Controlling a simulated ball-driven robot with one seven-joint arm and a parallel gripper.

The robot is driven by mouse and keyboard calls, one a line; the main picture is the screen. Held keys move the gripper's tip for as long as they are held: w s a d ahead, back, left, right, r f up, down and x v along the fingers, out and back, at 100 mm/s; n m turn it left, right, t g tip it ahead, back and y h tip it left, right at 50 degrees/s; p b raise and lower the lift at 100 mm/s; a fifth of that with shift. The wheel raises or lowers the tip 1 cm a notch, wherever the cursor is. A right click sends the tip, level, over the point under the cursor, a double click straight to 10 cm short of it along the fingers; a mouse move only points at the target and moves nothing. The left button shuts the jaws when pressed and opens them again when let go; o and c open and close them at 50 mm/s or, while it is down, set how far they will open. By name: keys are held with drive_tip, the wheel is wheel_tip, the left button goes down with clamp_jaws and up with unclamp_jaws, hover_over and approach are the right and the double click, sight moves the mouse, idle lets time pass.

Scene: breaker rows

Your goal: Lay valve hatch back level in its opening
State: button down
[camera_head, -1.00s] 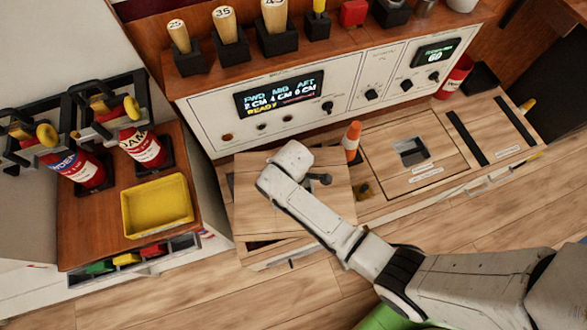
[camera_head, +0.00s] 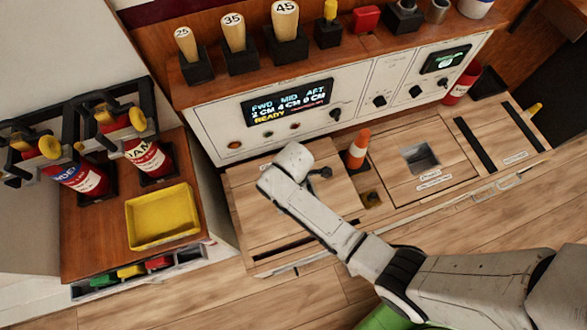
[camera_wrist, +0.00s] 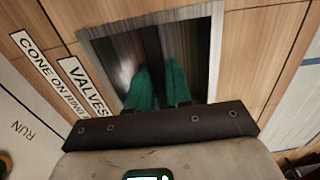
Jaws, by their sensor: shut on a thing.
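The valve hatch (camera_head: 255,222) is a square wooden panel on the left of the low bench, under my arm in the head view. It looks near level there, with a dark band along its front edge; I cannot tell whether it is flush. In the wrist view its wood (camera_wrist: 258,45) surrounds a metal-lined handle recess (camera_wrist: 215,50), with a "VALVES" label (camera_wrist: 85,87) beside it. My gripper's green fingers (camera_wrist: 162,82) reach into the recess and are shut on the dark handle bar (camera_wrist: 152,45). The head view hides the fingers behind my wrist.
An orange cone (camera_head: 358,148) stands right behind the hatch, with a dark-and-brass fitting (camera_head: 371,198) nearby. A second hatch (camera_head: 450,172) lies to the right. The control panel (camera_head: 290,105) rises behind. A yellow tray (camera_head: 162,216) sits on the left counter.

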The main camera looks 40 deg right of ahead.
drive_tip(key=shift+w+f+b, duration=0.1)
drive_tip(key=shift+f+b, duration=2.05)
drive_tip(key=shift+f, duration=0.65)
drive_tip(key=shift+f+b, duration=1.55)
drive_tip(key=shift+f, duration=0.8)
drive_tip(key=c, duration=1)
unclamp_jaws()
drive_tip(key=shift+o, duration=0.2)
drive_tip(key=shift+s+f, duration=0.1)
drive_tip(key=shift+s, duration=0.1)
wheel_tip(320, 180, up, 11)
drive_tip(key=p, duration=0.3)
drive_tip(key=shift+w, duration=0.1)
drive_tip(key=shift+p, duration=0.3)
